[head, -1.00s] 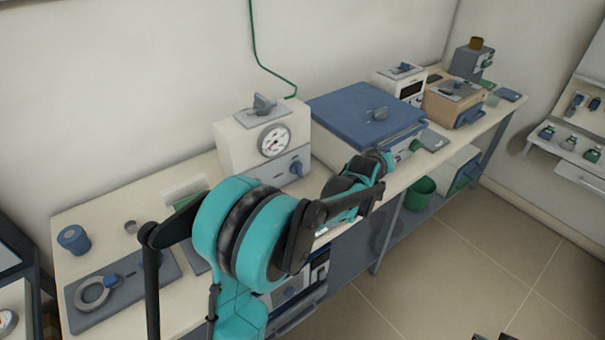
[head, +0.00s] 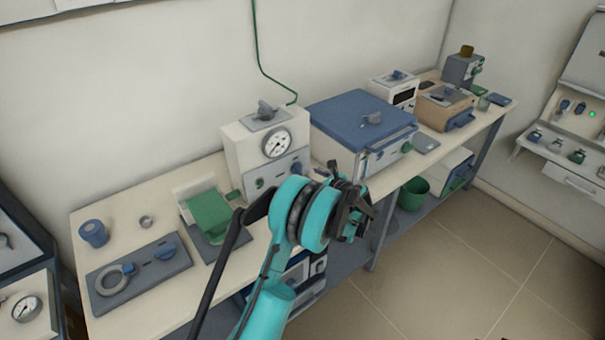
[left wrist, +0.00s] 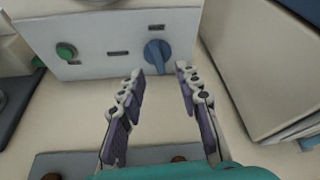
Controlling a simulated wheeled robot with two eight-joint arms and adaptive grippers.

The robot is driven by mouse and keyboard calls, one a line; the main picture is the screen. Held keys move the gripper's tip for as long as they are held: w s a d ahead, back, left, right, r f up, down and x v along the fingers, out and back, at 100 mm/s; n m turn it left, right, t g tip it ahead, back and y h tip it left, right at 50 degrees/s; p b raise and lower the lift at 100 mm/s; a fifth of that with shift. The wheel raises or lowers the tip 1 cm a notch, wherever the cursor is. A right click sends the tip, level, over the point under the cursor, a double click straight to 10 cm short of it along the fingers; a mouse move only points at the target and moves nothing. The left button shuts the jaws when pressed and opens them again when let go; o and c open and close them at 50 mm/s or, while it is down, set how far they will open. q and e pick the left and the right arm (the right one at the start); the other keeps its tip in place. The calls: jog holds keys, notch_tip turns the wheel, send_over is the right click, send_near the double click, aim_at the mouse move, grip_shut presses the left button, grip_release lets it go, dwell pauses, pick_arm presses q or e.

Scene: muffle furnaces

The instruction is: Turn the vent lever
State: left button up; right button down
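No readable label marks a vent lever. A grey lever (head: 371,118) sits on the blue furnace lid (head: 350,105). Another grey lever (head: 266,110) stands on top of the white gauge box (head: 238,150). The box's grey front panel has a blue knob (head: 297,168), which also shows in the left wrist view (left wrist: 157,55) beside a green button (left wrist: 66,51). My left gripper (head: 352,190) is in front of the bench, right of the gauge box. In the left wrist view its fingers (left wrist: 161,70) are apart and empty, pointing towards the panel, not touching the knob. My right gripper is out of view.
A green-flapped device (head: 208,212), a grey plate with a ring (head: 118,278) and a blue cup (head: 93,233) are on the bench left of my arm. A white meter (head: 397,90) and a tan box (head: 447,105) stand further right. A green bin (head: 413,193) is on the lower shelf.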

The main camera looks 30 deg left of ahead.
aim_at(300, 171)
pick_arm(q)
jog(key=x, duration=0.2)
jog(key=b+x, duration=0.1)
jog(key=x, duration=0.1)
jog(key=b+x, duration=0.1)
jog(key=x, duration=0.2)
jog(key=shift+s+f, duration=0.15)
jog(key=shift+f, duration=0.25)
jog(key=shift+a+f, duration=0.1)
jog(key=shift+a, duration=0.25)
grip_shut()
